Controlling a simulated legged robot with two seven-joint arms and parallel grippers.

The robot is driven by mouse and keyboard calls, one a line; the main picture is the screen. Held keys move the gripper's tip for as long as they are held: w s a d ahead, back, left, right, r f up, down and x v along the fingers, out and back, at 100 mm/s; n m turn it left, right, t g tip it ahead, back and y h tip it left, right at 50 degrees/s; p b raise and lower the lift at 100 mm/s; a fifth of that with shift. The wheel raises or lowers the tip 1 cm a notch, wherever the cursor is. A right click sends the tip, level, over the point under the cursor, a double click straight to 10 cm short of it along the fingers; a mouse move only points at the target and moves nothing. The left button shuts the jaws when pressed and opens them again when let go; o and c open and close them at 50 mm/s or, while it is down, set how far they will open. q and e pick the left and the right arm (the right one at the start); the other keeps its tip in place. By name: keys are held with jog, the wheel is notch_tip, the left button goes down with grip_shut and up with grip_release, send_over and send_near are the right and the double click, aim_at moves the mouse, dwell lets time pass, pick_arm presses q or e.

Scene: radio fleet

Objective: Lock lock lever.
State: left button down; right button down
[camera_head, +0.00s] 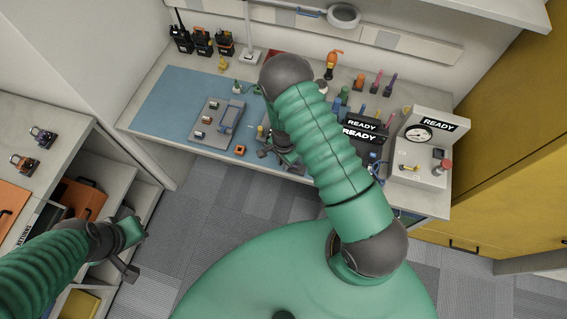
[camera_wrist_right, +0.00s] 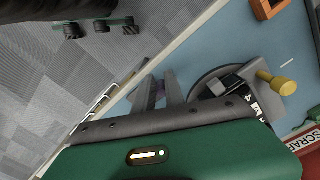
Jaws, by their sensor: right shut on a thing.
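A round grey fixture (camera_wrist_right: 207,84) is fixed on the blue mat in the right wrist view. A rod with a yellow knob (camera_wrist_right: 284,86) sticks out from it to the right; the knob also shows small in the head view (camera_head: 261,131). My right gripper (camera_wrist_right: 158,84) is left of the fixture, its fingers close together around a small dark purplish part, mostly hidden by them. I cannot tell whether that part is the lock lever. In the head view the right gripper (camera_head: 279,152) is at the bench's front edge. My left gripper (camera_head: 128,250) hangs by the left shelves, its opening unclear.
A grey tray (camera_head: 207,133) and an orange block (camera_head: 239,150) lie left of my right gripper. READY signs (camera_head: 361,133) and a gauge box (camera_head: 418,165) stand to the right. Radios (camera_head: 202,42) line the back left. The mat's left part (camera_head: 165,105) is clear.

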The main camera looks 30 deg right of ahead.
jog(key=shift+w+d+f+m, duration=0.15)
jog(key=shift+d+m, duration=0.35)
jog(key=shift+m, duration=0.4)
jog(key=shift+w+d+m+b, duration=0.1)
jog(key=shift+m+b, duration=0.2)
jog(key=shift+m, duration=0.2)
jog(key=shift+d+r+m, duration=0.1)
jog(key=shift+r+m, duration=0.15)
jog(key=shift+m, duration=0.05)
jog(key=c, duration=1.4)
grip_release()
jog(key=shift+d, duration=0.15)
jog(key=shift+d+f, duration=0.1)
jog(key=shift+r, duration=0.2)
notch_tip(320, 180, up, 17)
jog(key=b, duration=0.1)
jog(key=shift+f, duration=0.2)
